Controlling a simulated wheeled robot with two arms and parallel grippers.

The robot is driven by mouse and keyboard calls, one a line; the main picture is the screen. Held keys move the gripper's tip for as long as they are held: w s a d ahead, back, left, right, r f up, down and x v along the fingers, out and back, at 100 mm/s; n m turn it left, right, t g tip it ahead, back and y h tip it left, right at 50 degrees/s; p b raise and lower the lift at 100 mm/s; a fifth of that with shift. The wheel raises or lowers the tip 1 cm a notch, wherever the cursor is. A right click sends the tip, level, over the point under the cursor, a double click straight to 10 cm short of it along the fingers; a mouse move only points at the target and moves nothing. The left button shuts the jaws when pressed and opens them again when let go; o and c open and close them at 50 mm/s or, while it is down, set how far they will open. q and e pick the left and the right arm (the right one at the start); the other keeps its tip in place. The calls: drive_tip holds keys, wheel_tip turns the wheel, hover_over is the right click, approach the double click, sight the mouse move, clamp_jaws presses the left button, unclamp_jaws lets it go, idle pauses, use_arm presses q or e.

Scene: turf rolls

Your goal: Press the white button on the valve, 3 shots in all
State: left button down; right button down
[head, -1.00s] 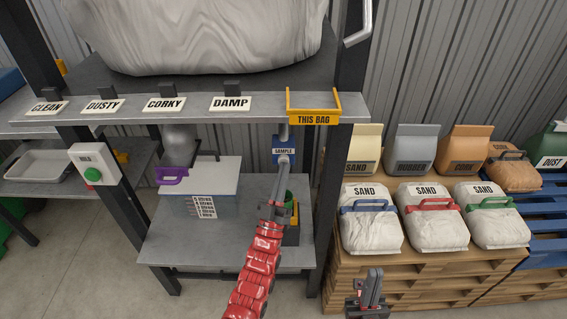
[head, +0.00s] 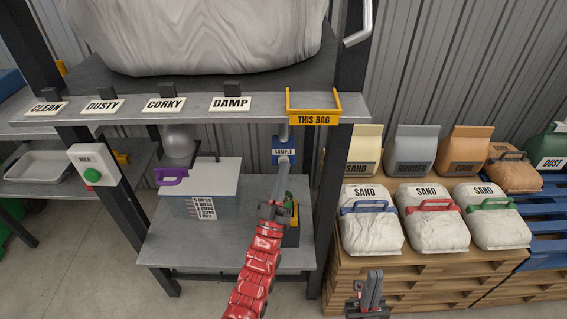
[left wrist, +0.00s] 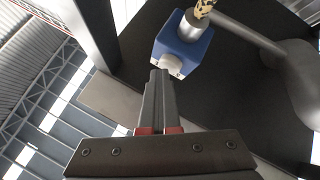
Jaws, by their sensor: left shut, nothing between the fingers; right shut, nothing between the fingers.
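The valve is a blue block (head: 284,144) labelled SAMPLE, under the shelf. In the left wrist view the blue valve (left wrist: 188,47) fills the upper middle, with the pale button (left wrist: 172,68) on its near face. My left gripper (head: 283,172) is shut and empty, pointing up at the valve. In the left wrist view its fingertips (left wrist: 159,74) lie right at the button's lower left; I cannot tell whether they touch it. A green cup (head: 291,197) stands below the valve, partly hidden by my left gripper. My right gripper (head: 371,283) is shut and empty, low before the pallet.
A yellow THIS BAG bracket (head: 314,118) and several name plates line the shelf edge (head: 190,113). A lidded tub (head: 200,180) with a purple handle stands left of the cup. A green-button HOLD box (head: 92,165) is further left. Sand bags (head: 436,222) sit on pallets at right.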

use_arm(q)
drive_tip(key=shift+s, duration=0.95)
drive_tip(key=s, duration=0.5)
drive_tip(key=shift+p, duration=0.4)
